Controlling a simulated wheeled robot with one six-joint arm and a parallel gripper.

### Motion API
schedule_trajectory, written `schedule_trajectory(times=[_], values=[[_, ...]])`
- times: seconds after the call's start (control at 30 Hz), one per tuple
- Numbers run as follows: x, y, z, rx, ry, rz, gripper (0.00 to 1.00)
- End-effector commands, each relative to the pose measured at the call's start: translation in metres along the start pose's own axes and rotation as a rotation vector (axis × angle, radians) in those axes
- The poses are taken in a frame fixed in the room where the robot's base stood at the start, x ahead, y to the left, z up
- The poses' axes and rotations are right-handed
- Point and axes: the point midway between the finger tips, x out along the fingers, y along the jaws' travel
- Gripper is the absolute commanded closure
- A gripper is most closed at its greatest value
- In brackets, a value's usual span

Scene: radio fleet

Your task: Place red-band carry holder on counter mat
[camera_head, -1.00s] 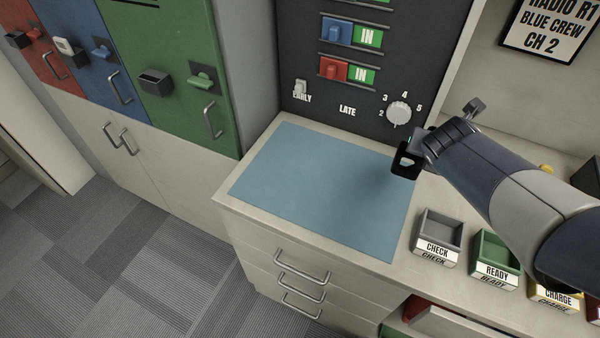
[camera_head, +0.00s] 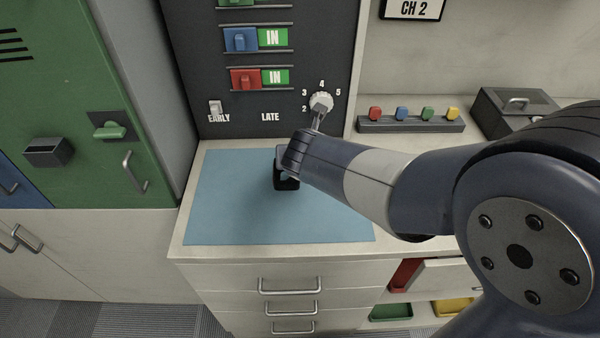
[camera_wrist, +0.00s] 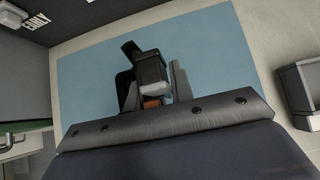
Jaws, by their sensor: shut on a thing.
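The blue counter mat (camera_head: 232,215) lies on the counter below the dark board. My gripper (camera_head: 287,170) is over the mat's right half, partly hidden by my arm. It is shut on a small black holder (camera_head: 287,184), seen as a dark open frame. In the wrist view the holder (camera_wrist: 150,72) shows as a dark and grey body between my fingers (camera_wrist: 152,88), with a small orange-red patch near its lower end. A soft shadow falls on the mat beside it. I cannot tell whether the holder touches the mat.
The dark board rises behind the mat, with a dial (camera_head: 321,101) and a lever switch (camera_head: 215,108). A grey strip with coloured knobs (camera_head: 411,124) and a dark box (camera_head: 520,112) stand at the right. A green locker (camera_head: 75,110) is at the left. The mat's left half is clear.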

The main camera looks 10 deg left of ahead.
Motion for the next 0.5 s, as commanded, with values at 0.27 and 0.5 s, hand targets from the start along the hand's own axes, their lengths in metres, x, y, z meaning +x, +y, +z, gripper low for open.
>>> schedule_trajectory(times=[0.27, 0.5], values=[[0.026, 0.0, -0.026, -0.001, 0.001, 0.0, 1.0], [0.025, 0.0, -0.025, 0.0, 0.0, 0.001, 1.0]])
